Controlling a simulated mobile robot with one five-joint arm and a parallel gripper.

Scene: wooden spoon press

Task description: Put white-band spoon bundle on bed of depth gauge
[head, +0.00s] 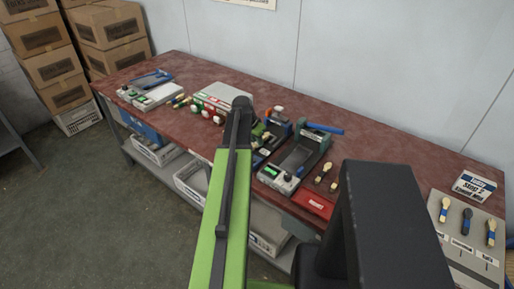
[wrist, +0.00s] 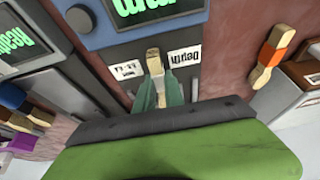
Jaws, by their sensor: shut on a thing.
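In the wrist view my gripper (wrist: 160,95) is shut on a wooden spoon bundle (wrist: 153,60), whose pale end sticks out past the fingertips. A whitish patch shows on it between the fingers, but most of its band is hidden. The bundle is over the grey front of the depth gauge (wrist: 128,50), between its "Depth" label and a second label. The gauge has a blue housing with a green-lit display. I cannot tell whether the bundle touches the bed. In the head view my arm hides the gripper and the bundle; the gauge (head: 279,126) seems to show beside the arm.
A grey device with a "Ready" display (wrist: 22,45) stands left of the gauge. An orange-banded bundle (wrist: 271,57) is at the right. In the head view a blue-levered press (head: 296,158), a red tray (head: 314,205) and a sample board (head: 467,245) stand on the red table (head: 400,160).

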